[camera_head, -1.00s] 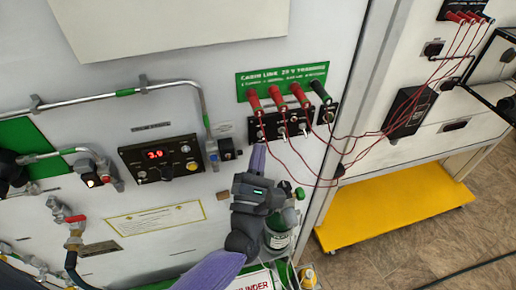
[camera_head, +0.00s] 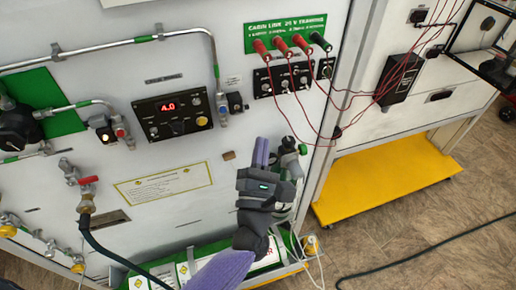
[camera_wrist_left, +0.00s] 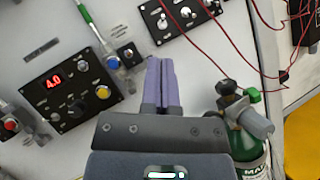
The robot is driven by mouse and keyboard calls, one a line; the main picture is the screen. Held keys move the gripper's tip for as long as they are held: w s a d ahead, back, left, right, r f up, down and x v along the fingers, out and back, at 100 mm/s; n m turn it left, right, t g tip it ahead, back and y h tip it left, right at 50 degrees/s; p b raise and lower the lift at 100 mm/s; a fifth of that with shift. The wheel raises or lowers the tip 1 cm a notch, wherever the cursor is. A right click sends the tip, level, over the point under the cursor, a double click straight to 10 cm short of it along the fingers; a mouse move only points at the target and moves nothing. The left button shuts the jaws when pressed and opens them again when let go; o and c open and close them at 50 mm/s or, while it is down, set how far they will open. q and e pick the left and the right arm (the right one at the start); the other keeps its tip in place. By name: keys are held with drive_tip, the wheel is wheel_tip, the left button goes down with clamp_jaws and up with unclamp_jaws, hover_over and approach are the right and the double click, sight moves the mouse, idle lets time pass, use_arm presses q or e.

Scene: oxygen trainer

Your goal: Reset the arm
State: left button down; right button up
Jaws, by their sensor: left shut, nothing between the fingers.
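My left gripper (camera_head: 261,152) is in front of the white trainer panel, below the toggle switch plates. Its two purple fingers lie together with nothing between them, and it also shows in the left wrist view (camera_wrist_left: 160,72). The fingertips point up toward the switch plate (camera_wrist_left: 184,16) and look apart from it. A black control panel (camera_head: 174,114) with a red display reading 4.0 is to the left of the gripper; it also shows in the left wrist view (camera_wrist_left: 72,86). My right gripper is in neither view.
A green cylinder (camera_wrist_left: 246,143) with a valve stands just right of the gripper. Red cables hang from plugs under a green sign (camera_head: 286,33). A hose (camera_head: 105,250) hangs at lower left. A yellow base shelf (camera_head: 388,186) and open floor are at right.

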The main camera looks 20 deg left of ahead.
use_arm(q)
drive_tip(key=s+d+f+m+g+h, duration=0.3)
drive_tip(key=m+g+h, duration=0.2)
drive_tip(key=m, duration=0.6)
drive_tip(key=s+d+f+m+g+h, duration=0.25)
drive_tip(key=f+m+g+h, duration=0.2)
drive_tip(key=m, duration=0.75)
drive_tip(key=s+a+f+m+g+y, duration=0.3)
drive_tip(key=s+a+m+g, duration=0.2)
drive_tip(key=s+a, duration=0.15)
drive_tip(key=s+a+f+m+g+y, duration=0.3)
drive_tip(key=s+a+m+g, duration=0.15)
drive_tip(key=s, duration=0.35)
drive_tip(key=s+f+g+b, duration=0.25)
drive_tip(key=f+b, duration=0.75)
drive_tip(key=f, duration=1.8)
drive_tip(key=s+a+f+b, duration=0.3)
drive_tip(key=s+f+b, duration=0.4)
drive_tip(key=s+f, duration=0.6)
wheel_tip(320, 180, down, 3)
drive_tip(key=shift+s+f, duration=0.2)
drive_tip(key=shift+s, duration=0.1)
